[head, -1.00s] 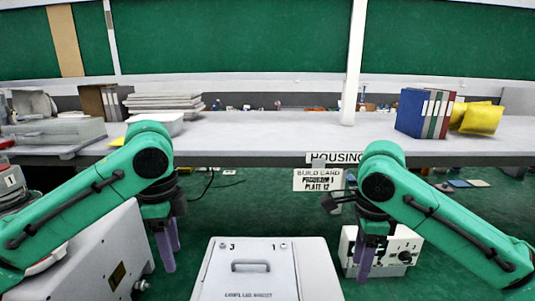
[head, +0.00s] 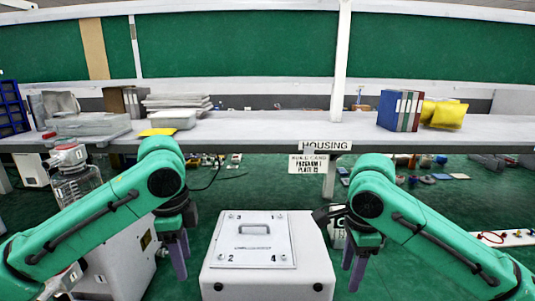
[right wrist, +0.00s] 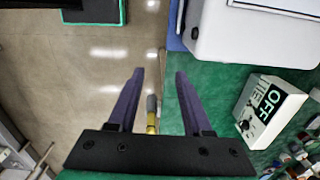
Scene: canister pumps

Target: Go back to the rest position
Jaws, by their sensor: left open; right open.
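My left gripper (head: 178,256) hangs down, open and empty, to the left of a white housing box in the head view. My right gripper (head: 357,262) hangs down, open and empty, to the right of that box. The right gripper also shows in the right wrist view (right wrist: 158,78), its two purple fingers apart with nothing between them. The white housing box (head: 265,284) has a lid panel (head: 252,240) with a handle and numbered corners. Both grippers are apart from the box.
A clear canister with a red-and-white top (head: 75,176) stands at left. A white unit marked OFF (right wrist: 268,110) lies right of the right gripper.

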